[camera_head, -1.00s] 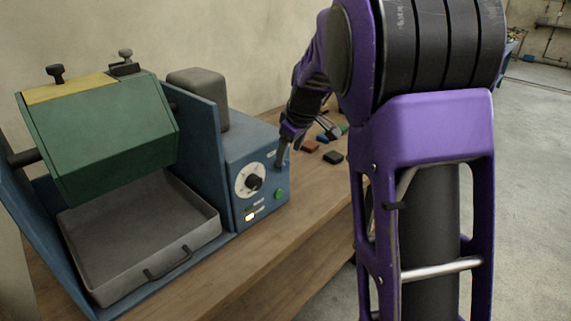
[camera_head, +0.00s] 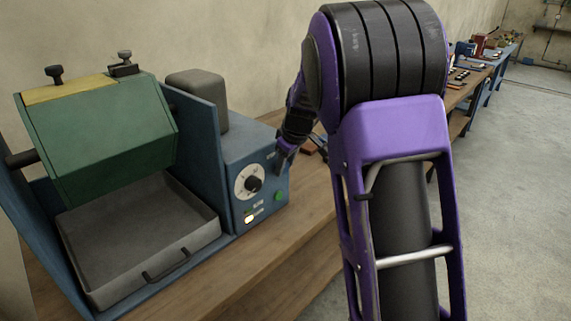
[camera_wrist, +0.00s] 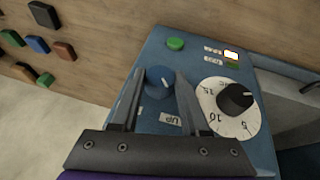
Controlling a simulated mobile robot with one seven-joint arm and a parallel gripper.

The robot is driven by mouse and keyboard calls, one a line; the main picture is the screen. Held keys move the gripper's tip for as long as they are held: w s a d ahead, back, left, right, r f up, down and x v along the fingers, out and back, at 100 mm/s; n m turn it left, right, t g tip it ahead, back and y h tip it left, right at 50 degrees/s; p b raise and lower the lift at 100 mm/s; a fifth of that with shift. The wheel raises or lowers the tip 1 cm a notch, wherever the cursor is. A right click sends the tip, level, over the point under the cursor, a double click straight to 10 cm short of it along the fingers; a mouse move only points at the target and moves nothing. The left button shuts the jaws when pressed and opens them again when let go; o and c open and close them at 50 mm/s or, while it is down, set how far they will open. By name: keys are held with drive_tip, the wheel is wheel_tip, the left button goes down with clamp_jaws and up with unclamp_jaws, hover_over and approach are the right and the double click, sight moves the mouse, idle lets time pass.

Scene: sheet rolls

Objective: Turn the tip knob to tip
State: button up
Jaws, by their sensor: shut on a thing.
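The tip knob (camera_wrist: 158,76) is a round blue knob with a pale mark, on the blue control box. A small "UP" label (camera_wrist: 171,119) sits beside it in the wrist view. My gripper (camera_wrist: 160,82) has one finger on each side of the knob and is shut on it. In the head view my gripper (camera_head: 281,161) is at the box's upper right face and hides the knob. The green drum (camera_head: 105,135) hangs between blue side plates over a grey tray (camera_head: 125,230); its yellow-topped face is up.
A black dial knob (camera_wrist: 236,98) on a white scale is beside the tip knob. A green button (camera_wrist: 175,43) and a lit lamp (camera_wrist: 231,55) share the panel. Several coloured blocks lie on the wooden bench (camera_head: 290,230). The bench front is clear.

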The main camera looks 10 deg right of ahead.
clamp_jaws()
